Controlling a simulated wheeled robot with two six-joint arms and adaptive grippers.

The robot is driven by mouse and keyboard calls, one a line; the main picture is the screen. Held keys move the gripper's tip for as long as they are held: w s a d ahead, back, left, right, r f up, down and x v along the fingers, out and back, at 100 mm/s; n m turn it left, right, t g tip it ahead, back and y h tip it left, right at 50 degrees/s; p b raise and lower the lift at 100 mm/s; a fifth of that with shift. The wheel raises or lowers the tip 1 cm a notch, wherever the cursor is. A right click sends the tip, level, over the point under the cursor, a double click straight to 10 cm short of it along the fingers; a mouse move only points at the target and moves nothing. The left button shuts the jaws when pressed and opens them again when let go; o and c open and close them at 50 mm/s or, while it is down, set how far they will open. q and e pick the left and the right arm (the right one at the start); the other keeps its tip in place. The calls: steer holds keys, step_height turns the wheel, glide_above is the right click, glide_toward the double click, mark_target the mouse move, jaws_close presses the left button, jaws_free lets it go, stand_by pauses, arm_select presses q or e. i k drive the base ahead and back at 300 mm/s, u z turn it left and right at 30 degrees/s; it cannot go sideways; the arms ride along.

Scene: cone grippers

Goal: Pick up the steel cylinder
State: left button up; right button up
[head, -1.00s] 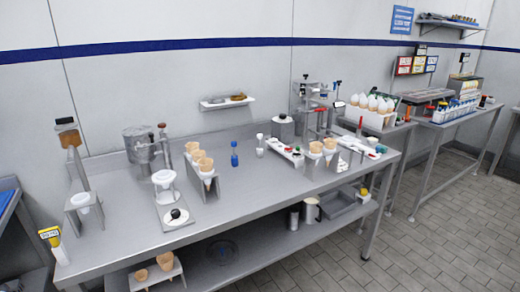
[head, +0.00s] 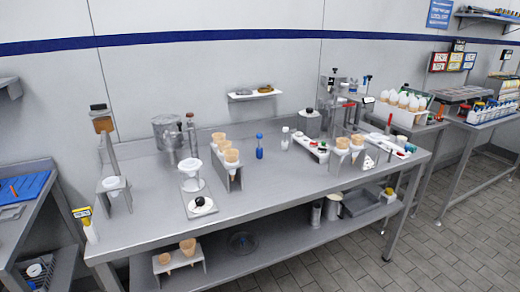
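A slim grey metal cylinder (head: 316,213) stands upright on the lower shelf (head: 285,238) of the long steel table, toward its right part. It is beside a pale mug-like container (head: 329,206), and the tabletop edge is just above it. A larger steel pot (head: 166,132) stands on the tabletop at the back left. Neither of my grippers shows in the head view.
The long table (head: 285,184) holds cone stands (head: 228,172), a blue bottle (head: 259,147) and a white-and-red rack (head: 312,149). A grey tray (head: 357,206) is right of the cylinder. A side table with a blue mat (head: 22,187) is at left. Tiled floor (head: 440,240) is open at right.

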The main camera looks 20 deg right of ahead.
mark_target(314, 223)
steer(key=z, duration=1.3)
